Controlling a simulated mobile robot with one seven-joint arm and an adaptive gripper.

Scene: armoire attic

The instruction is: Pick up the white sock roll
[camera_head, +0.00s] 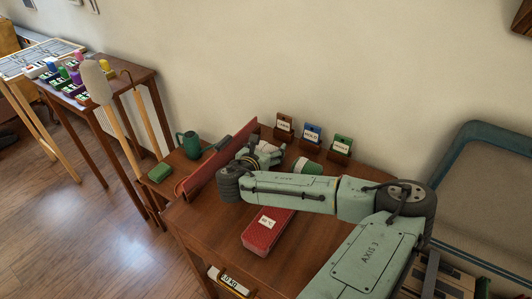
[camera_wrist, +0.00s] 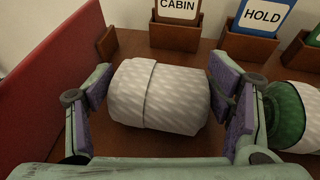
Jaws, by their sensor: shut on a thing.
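The white sock roll (camera_wrist: 158,98) lies on its side in the middle of the wrist view, with a ribbed knit and a folded edge. My gripper (camera_wrist: 168,95) has its purple-padded fingers on both ends of it and is shut on it. In the head view my gripper (camera_head: 258,157) is low over the wooden table, beside the red partition; my arm hides most of the roll there. I cannot tell whether the roll still touches the table.
A white-and-green roll (camera_wrist: 290,112) lies close to my right finger. A red partition (camera_wrist: 50,80) stands at left. Wooden holders with CABIN (camera_wrist: 177,30) and HOLD (camera_wrist: 255,38) cards stand behind. A red box (camera_head: 268,232) lies on the table in front.

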